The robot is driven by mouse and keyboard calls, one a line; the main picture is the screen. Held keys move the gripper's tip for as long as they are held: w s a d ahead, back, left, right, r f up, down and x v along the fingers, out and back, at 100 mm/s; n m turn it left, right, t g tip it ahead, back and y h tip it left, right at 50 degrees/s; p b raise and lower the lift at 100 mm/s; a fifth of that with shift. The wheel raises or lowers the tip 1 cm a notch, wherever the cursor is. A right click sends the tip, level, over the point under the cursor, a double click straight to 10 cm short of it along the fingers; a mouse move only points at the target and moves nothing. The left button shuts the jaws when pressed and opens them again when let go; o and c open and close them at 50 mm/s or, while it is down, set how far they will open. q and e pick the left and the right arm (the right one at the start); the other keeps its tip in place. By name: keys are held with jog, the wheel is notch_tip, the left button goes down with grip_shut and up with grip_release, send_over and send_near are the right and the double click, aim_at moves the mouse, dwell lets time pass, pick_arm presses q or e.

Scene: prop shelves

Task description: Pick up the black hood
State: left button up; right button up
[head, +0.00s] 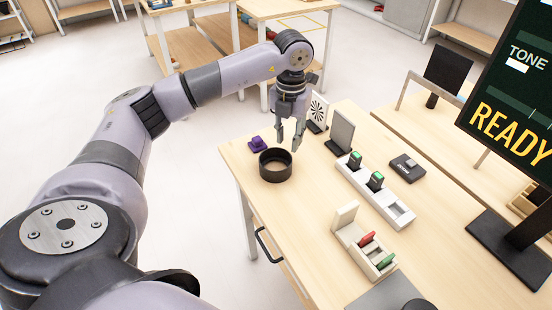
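The black hood (275,176) is a short, open black ring that stands upright near the left end of the wooden table (310,215). My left gripper (288,146) points down just above and behind the hood's upper right rim. Its two fingers are apart and nothing shows between them. It looks clear of the hood, though the exact gap is hard to tell. My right gripper is not in view.
A purple block (258,144) sits close to the hood's left. A grey panel (341,131) and a patterned card (318,110) stand behind. A white tray with green-topped pieces (398,213) and a small box (345,214) lie to the right. A READY screen (515,95) stands right.

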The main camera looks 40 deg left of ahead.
aim_at(291, 165)
pick_arm(q)
notch_tip(291, 165, down, 5)
jog(key=shift+w+f, duration=0.15)
jog(key=shift+f+p, duration=0.15)
jog(key=shift+p, duration=0.15)
jog(key=f, duration=0.1)
jog(key=f+p, duration=0.1)
jog(key=f, duration=0.2)
jog(key=shift+w+d+f, duration=0.25)
jog(key=shift+d, duration=0.05)
jog(key=shift+f, duration=0.3)
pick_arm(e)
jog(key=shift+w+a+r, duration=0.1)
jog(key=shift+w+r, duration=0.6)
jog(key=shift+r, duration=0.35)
pick_arm(q)
jog(key=shift+c, duration=0.3)
grip_shut()
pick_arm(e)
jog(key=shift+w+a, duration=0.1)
